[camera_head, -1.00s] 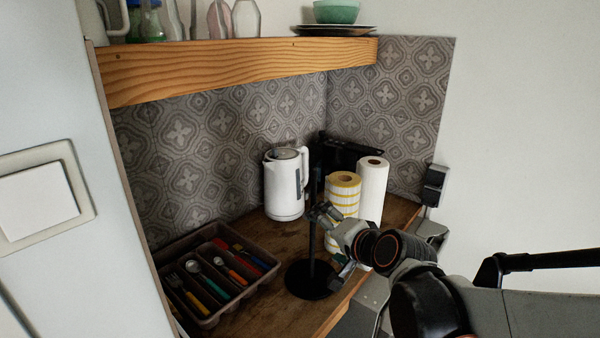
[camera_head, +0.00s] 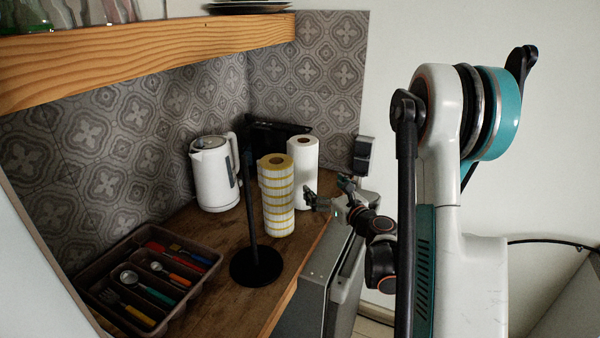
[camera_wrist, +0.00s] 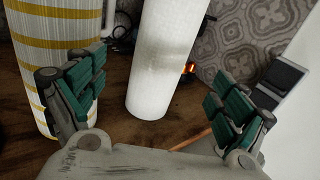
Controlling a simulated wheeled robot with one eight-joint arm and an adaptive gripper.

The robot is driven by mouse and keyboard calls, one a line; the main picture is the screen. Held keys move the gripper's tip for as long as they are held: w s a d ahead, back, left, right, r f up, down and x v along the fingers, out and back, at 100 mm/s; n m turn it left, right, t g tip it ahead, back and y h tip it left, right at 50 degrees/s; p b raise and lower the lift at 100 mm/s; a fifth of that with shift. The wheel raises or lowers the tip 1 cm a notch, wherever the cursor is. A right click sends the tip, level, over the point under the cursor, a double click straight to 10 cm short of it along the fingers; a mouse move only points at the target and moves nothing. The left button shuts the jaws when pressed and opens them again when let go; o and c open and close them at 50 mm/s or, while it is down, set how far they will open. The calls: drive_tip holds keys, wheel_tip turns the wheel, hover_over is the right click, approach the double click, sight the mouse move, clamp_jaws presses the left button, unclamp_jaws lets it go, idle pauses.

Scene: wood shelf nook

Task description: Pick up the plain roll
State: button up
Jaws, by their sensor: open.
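The plain roll (camera_head: 304,170) is a white paper roll standing upright on the wooden counter, behind and to the right of a yellow-striped roll (camera_head: 277,196). In the wrist view the plain roll (camera_wrist: 166,62) stands between and beyond the open fingers of my gripper (camera_wrist: 152,100). The striped roll (camera_wrist: 56,50) is close by the left finger there; I cannot tell if they touch. In the head view my gripper (camera_head: 328,191) is open and in front of the plain roll, at its right, over the counter's edge. Nothing is in its jaws.
A black holder with a thin post (camera_head: 256,264) stands in front of the rolls. A white kettle (camera_head: 214,174) is at the back left. A cutlery tray (camera_head: 88,283) lies at the front left. A wooden shelf (camera_head: 150,50) hangs above.

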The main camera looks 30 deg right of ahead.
sight(310, 173)
drive_tip(key=w+b, duration=0.1)
drive_tip(key=w, duration=0.7)
drive_tip(key=shift+w+b, duration=0.3)
drive_tip(key=shift+b, duration=0.05)
drive_tip(key=w+b, duration=0.2)
drive_tip(key=w, duration=0.2)
drive_tip(key=shift+f, duration=0.1)
drive_tip(key=shift+w, duration=0.65)
drive_tip(key=c, duration=1.3)
